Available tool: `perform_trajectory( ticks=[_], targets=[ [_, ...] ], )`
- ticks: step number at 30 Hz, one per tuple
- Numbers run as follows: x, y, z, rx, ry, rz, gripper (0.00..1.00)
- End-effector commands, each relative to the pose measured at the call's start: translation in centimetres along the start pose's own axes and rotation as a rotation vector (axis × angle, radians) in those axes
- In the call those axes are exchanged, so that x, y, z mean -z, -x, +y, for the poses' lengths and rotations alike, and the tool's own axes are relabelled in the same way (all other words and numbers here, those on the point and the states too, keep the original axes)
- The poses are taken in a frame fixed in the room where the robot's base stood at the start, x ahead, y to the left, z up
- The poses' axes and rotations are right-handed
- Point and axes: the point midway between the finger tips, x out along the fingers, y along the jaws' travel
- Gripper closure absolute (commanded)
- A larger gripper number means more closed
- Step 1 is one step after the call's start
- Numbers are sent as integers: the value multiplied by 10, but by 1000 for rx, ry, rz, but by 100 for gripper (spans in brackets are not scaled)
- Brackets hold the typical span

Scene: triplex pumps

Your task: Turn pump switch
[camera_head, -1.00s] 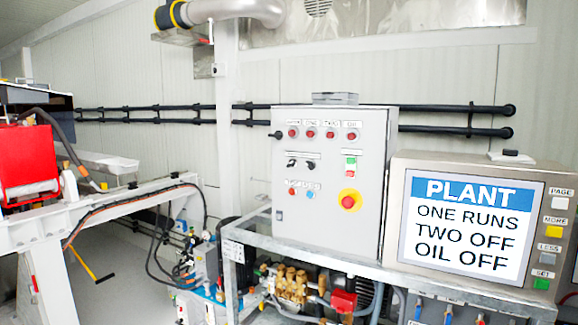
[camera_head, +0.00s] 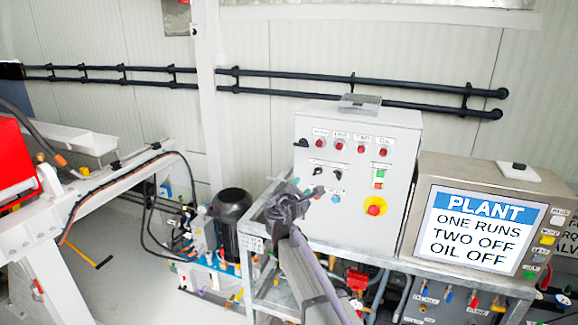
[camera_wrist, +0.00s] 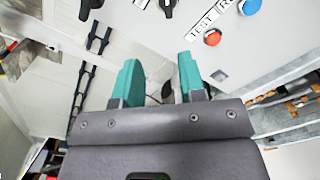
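A grey control box (camera_head: 362,150) stands upright on a metal frame in the head view. Its face carries red lamps, small black rotary knobs (camera_head: 319,171), a green and red push-button pair and a red emergency stop (camera_head: 375,206) on yellow. My gripper (camera_head: 288,203) is in front of the box's lower left. In the wrist view my gripper (camera_wrist: 157,66) has its two teal fingers apart with nothing held between them. Black knobs (camera_wrist: 168,8) show at the top edge, beyond the fingertips. Right of them are a red button (camera_wrist: 212,38) and a blue button (camera_wrist: 249,6). Which knob is the pump switch is unclear.
A screen (camera_head: 475,226) right of the box reads PLANT, ONE RUNS, TWO OFF, OIL OFF. A black motor (camera_head: 232,225) stands left of the frame. Black pipes (camera_head: 300,78) run along the wall. A red machine on a white frame (camera_head: 105,188) is at the left.

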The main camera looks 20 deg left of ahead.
Motion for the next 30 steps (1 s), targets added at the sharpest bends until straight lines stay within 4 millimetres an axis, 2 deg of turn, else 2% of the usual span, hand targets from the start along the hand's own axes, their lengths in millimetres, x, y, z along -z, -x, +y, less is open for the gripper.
perform_trajectory(
  ticks=[5,8,18,21,29,30],
  targets=[
    [-2,-4,-2,6,6,-3,63],
    [-2,-16,-2,8,5,-4,63],
    [-2,-92,-3,9,2,-5,63],
    [-2,-105,-4,9,2,-4,63],
    [-3,-108,-4,9,1,-4,63],
    [-3,-108,-4,9,1,-4,66]
  ],
)
